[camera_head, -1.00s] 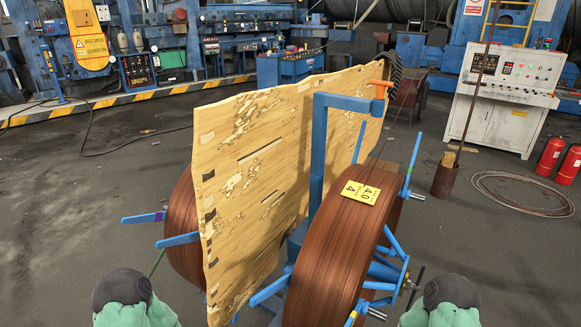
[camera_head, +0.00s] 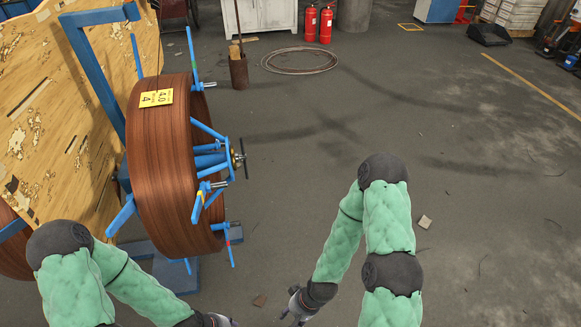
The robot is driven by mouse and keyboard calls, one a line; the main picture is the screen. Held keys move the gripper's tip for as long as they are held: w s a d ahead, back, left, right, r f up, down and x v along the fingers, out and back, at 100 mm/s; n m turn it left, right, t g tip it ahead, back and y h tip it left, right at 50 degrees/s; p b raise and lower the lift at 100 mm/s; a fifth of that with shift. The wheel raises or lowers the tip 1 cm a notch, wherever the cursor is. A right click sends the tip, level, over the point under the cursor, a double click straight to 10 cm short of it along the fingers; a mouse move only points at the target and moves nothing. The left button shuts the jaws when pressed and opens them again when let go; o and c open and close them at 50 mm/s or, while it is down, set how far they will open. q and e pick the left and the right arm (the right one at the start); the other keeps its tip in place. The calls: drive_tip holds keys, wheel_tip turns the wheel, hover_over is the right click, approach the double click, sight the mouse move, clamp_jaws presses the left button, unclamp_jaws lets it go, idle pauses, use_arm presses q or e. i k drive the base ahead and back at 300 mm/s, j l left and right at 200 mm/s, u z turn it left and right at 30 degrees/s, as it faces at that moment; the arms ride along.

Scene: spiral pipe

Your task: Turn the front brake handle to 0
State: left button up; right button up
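A reel wound with brown pipe (camera_head: 165,165) stands left of centre, with blue spokes on its right side. A small dark bar handle (camera_head: 243,157) sticks out at the hub on that side; it may be the front brake handle. No 0 mark on it can be read. My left gripper (camera_head: 218,321) is at the bottom edge, partly cut off, below the reel. My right gripper (camera_head: 296,308) is near the bottom edge, below and right of the hub. Both are well apart from the handle, and their fingers are too small to judge.
A yellow tag (camera_head: 156,98) lies on the reel. A worn wooden panel (camera_head: 70,130) and a blue frame (camera_head: 97,85) stand left of it. A coil (camera_head: 300,60) and fire extinguishers (camera_head: 326,24) are at the back. The floor right of the reel is largely clear.

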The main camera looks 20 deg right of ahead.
sight(243, 157)
drive_tip(key=z, duration=0.1)
drive_tip(key=i+l+u, duration=0.1)
drive_tip(key=u, duration=0.75)
drive_tip(key=i+l+u, duration=0.2)
drive_tip(key=l+u, duration=0.25)
drive_tip(key=l, duration=0.7)
drive_tip(key=l+u, duration=0.4)
drive_tip(key=l, duration=1.3)
